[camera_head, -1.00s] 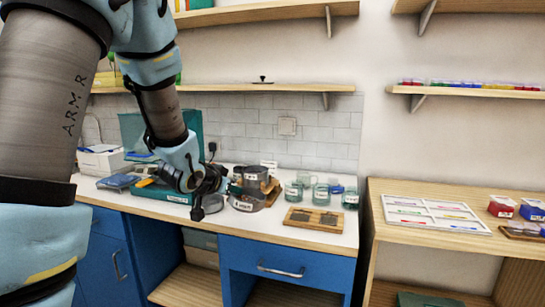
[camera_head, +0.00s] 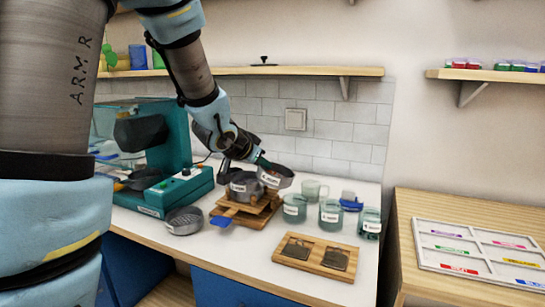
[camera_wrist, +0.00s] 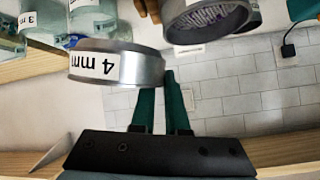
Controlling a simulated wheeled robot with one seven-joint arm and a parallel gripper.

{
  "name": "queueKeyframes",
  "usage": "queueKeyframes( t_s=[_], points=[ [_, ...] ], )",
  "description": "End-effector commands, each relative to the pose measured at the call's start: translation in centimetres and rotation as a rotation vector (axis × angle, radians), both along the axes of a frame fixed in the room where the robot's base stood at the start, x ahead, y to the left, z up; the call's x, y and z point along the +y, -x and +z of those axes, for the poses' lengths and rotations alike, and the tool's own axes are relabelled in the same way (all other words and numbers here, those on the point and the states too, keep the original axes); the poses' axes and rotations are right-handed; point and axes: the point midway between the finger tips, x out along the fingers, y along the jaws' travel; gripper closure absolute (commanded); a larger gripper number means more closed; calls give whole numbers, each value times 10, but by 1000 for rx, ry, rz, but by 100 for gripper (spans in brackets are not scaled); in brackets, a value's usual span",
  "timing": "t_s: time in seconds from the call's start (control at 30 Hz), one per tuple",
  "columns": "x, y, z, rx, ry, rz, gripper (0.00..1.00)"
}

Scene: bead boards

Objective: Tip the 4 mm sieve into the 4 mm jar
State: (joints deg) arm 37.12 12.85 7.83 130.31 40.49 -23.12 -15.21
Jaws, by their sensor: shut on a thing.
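My gripper (camera_head: 262,162) is shut on a grey metal sieve (camera_head: 275,178) and holds it above the counter, beside the wooden stand. In the wrist view the held sieve (camera_wrist: 125,65) shows a "4 mm" label, and the green fingers (camera_wrist: 160,105) meet its rim. Its inside is hidden there. Labelled glass jars stand to its right: a left one (camera_head: 294,210), a middle one (camera_head: 330,216) and a right one (camera_head: 369,225). In the wrist view one jar (camera_wrist: 42,22) reads "3 m" and another (camera_wrist: 95,22) ends in "mm". I cannot tell which is the 4 mm jar.
Another sieve (camera_head: 243,188) sits on the wooden stand (camera_head: 233,211), and one more (camera_head: 184,222) lies on the counter at left. A clear mug (camera_head: 312,188) and a blue item (camera_head: 350,201) are behind the jars. A wooden tray (camera_head: 315,258) lies in front.

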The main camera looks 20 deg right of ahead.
Motion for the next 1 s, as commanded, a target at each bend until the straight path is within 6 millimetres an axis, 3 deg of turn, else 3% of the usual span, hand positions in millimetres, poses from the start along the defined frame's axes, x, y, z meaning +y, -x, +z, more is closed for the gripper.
queueKeyframes(
  t_s=[0.87,1.0],
  points=[
    [-7,1,-19,-36,-197,-2,100],
    [-13,3,-13,-54,-295,-4,100]
  ],
)
